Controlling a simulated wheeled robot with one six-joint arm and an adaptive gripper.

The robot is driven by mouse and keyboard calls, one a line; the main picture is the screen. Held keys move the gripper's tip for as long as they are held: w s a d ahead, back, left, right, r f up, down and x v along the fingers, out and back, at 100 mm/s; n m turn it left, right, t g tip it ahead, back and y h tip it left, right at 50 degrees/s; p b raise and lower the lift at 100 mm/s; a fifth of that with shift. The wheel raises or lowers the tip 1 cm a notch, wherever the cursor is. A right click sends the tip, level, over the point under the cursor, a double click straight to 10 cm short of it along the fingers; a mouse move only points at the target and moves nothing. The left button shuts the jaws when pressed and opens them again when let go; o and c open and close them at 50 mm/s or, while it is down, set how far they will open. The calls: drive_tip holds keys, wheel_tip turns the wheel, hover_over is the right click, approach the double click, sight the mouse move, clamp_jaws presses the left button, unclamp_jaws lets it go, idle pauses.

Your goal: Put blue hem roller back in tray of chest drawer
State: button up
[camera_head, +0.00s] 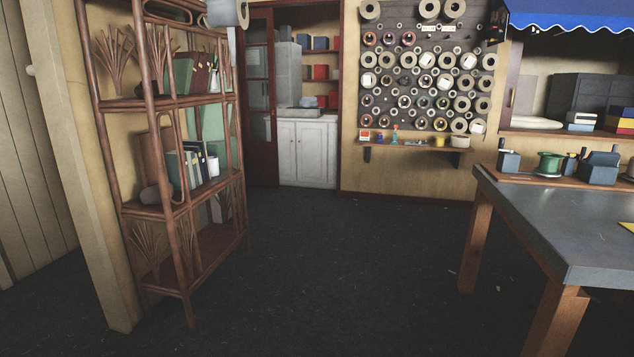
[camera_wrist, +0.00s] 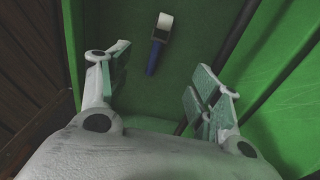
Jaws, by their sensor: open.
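In the wrist view, the blue hem roller (camera_wrist: 153,57) has a blue handle and a pale head. It lies on a flat green surface (camera_wrist: 205,20), which may be the bottom of a tray or drawer; I cannot tell which. My gripper (camera_wrist: 162,68) is open and empty. Its fingers stand to either side of the view, with the roller seen between and beyond their tips, apart from both. I do not make out a chest drawer in the head view, and my gripper does not show there.
A bright green panel (camera_wrist: 290,100) rises at the right of the wrist view, with dark boards (camera_wrist: 30,70) at the left. In the head view, a rattan shelf (camera_head: 180,210) stands left and a grey-topped table (camera_head: 560,220) right. The dark floor between is clear.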

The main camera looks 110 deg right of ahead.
wheel_tip(320, 180, up, 8)
drive_tip(key=shift+a, duration=0.1)
idle(0.6)
drive_tip(key=s+a+r+n+t, duration=0.1)
drive_tip(key=s+r+n+t, duration=0.1)
drive_tip(key=s+r+n, duration=1)
drive_tip(key=s+a+r+n+t, duration=0.1)
drive_tip(key=s+r+n+t, duration=0.1)
drive_tip(key=s+r+n, duration=1.1)
wheel_tip(320, 180, up, 5)
drive_tip(key=shift+s+a+r+t, duration=0.1)
drive_tip(key=shift+s+a+t, duration=0.05)
drive_tip(key=shift+a+t, duration=0.15)
